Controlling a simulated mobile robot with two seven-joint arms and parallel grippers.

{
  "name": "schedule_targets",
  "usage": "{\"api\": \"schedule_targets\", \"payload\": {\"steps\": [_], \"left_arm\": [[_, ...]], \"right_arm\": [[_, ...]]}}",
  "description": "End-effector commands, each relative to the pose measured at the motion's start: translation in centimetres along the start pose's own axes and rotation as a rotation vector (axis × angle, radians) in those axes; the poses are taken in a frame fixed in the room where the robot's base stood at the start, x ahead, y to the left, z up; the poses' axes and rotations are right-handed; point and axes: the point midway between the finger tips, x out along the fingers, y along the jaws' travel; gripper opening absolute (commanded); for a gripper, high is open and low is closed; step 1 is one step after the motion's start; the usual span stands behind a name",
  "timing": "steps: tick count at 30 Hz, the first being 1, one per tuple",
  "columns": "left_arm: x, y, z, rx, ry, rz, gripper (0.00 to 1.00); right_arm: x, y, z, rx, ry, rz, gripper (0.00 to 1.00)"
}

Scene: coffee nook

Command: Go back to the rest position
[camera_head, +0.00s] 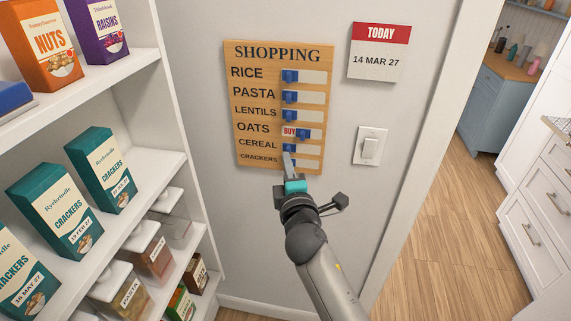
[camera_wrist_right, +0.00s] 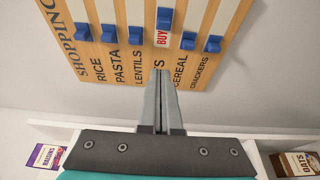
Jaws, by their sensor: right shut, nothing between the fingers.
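The wooden SHOPPING board (camera_head: 258,150) hangs on the wall with a row of blue sliders. The oats slider (camera_head: 303,134) sits to the right, with a red and white BUY label showing at its left. The other sliders, such as the rice slider (camera_head: 290,76), sit at the left of their slots. My right gripper (camera_head: 287,154) is shut and empty in front of the board's lower part, hiding the crackers slider. In the right wrist view its fingertips (camera_wrist_right: 163,72) overlap the oats label; the crackers slider (camera_wrist_right: 213,44) shows there. I cannot tell whether they touch the board. My left gripper is out of view.
A white shelf unit (camera_head: 150,170) with cracker boxes (camera_head: 105,170), a nuts box (camera_head: 42,45) and jars stands at the left. A light switch (camera_head: 370,146) and a date card (camera_head: 378,55) are on the wall. Open wooden floor (camera_head: 450,230) lies at the right.

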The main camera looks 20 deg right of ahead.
Motion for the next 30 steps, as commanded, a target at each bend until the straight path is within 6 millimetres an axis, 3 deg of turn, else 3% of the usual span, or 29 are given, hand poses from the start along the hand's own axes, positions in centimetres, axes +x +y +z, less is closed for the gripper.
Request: {"api": "schedule_targets", "payload": {"steps": [4, 14, 17, 20, 26, 30], "left_arm": [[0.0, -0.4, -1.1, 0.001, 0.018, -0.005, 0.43], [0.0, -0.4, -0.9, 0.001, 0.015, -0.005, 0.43], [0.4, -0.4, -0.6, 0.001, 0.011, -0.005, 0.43], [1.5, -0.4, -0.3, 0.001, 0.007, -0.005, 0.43], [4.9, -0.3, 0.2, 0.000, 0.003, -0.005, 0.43], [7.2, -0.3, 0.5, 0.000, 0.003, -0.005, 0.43]], "right_arm": [[0.0, 0.0, 0.1, 0.000, 0.000, 0.000, 0.00], [0.0, -0.1, 0.0, 0.000, 0.000, -0.001, 0.00], [-0.1, -1.4, -0.1, 0.011, 0.006, -0.021, 0.00], [-0.4, -5.6, -0.5, 0.049, 0.022, -0.088, 0.00], [-3.2, -20.1, -1.6, 0.208, 0.049, -0.329, 0.00], [-6.8, -30.3, -1.6, 0.331, 0.029, -0.512, 0.00]]}}
